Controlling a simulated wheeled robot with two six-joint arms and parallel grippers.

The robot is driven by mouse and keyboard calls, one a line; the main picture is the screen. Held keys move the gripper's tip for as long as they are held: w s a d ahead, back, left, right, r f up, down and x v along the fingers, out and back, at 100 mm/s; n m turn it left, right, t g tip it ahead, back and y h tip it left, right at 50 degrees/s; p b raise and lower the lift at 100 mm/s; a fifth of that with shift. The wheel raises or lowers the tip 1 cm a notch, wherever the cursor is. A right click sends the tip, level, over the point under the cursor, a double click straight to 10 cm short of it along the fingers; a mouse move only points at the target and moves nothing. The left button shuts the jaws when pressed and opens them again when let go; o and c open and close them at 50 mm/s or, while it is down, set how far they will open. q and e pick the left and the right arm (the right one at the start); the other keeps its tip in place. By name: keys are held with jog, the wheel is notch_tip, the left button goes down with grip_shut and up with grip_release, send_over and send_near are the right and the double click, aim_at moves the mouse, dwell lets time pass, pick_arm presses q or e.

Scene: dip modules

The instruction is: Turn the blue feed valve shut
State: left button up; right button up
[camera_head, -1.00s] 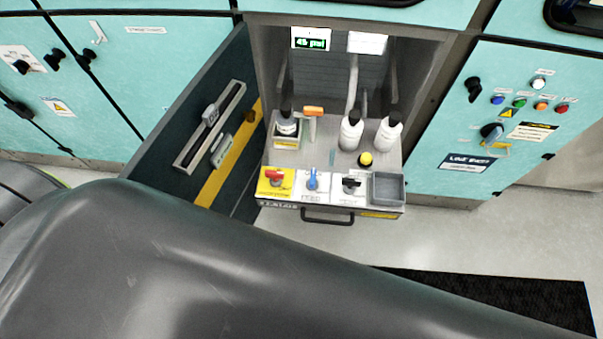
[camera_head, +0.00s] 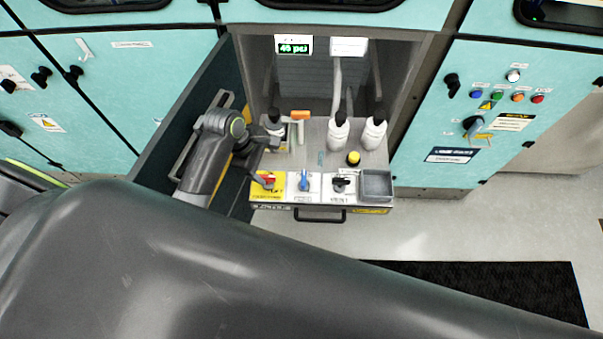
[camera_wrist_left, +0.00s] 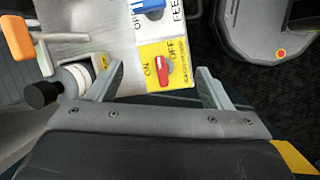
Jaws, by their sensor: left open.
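The blue feed valve (camera_head: 304,181) stands on a white plate in the middle of the pulled-out shelf's front row, its lever pointing roughly toward the back. In the left wrist view its blue handle (camera_wrist_left: 150,8) is cut off by the top edge, next to the FEED lettering. My left gripper (camera_head: 262,164) is above the shelf's left end, left of the blue valve and apart from it. In the left wrist view my open, empty fingers (camera_wrist_left: 160,84) stand either side of a red valve (camera_wrist_left: 164,70) on a yellow ON/OFF plate. My right gripper is not seen.
A black vent valve (camera_head: 341,185) and a grey bin (camera_head: 376,185) stand right of the feed valve. Two white bottles (camera_head: 339,133), a yellow-capped item (camera_head: 353,158) and an orange-topped tool (camera_head: 300,115) stand behind. An open door (camera_head: 150,168) flanks the left. The display (camera_head: 294,46) reads 45 psi.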

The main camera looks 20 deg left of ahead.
pick_arm(q)
notch_tip(320, 180, up, 6)
jog(key=w+d+f+n, duration=0.1)
jog(key=w+d+n, duration=0.1)
jog(key=n, duration=0.1)
send_near(303, 178)
jog(key=shift+g+h, duration=0.3)
jog(key=shift+h, duration=0.1)
jog(key=x, duration=0.9)
jog(key=shift+w+a+f, duration=0.2)
jog(key=shift+w+a, duration=0.1)
jog(key=shift+a, duration=0.05)
jog(key=shift+c, duration=0.2)
jog(key=c, duration=0.9)
